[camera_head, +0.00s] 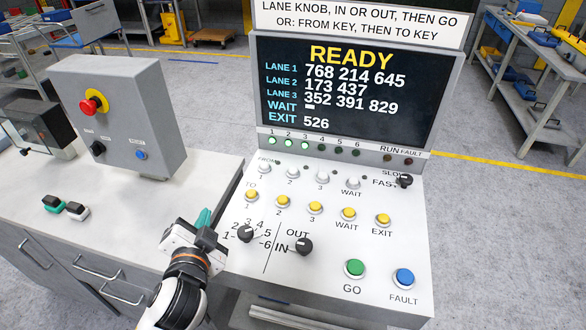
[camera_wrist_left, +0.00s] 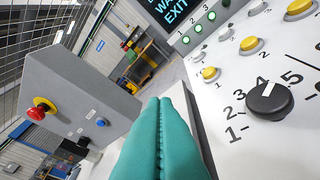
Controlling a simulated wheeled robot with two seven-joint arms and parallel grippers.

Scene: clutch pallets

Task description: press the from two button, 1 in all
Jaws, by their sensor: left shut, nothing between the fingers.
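The from two button (camera_head: 292,172) is a white cap in the FROM row of the sloped grey console, between the white buttons one and three. In the head view it stands up and nothing covers it. My left gripper (camera_head: 204,218) has teal fingers and is shut and empty. It is at the console's left edge, left of the lane knob (camera_head: 245,233) and apart from the from two button. In the left wrist view the shut fingers (camera_wrist_left: 160,125) point away from the camera, with the black knob (camera_wrist_left: 269,100) to their right. My right gripper is not in view.
Yellow TO buttons (camera_head: 283,201) lie just below the FROM row. The IN/OUT knob (camera_head: 304,246), green GO button (camera_head: 354,268) and blue FAULT button (camera_head: 404,277) are nearer. The screen (camera_head: 345,85) reads READY. A grey box with a red stop button (camera_head: 92,104) stands left.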

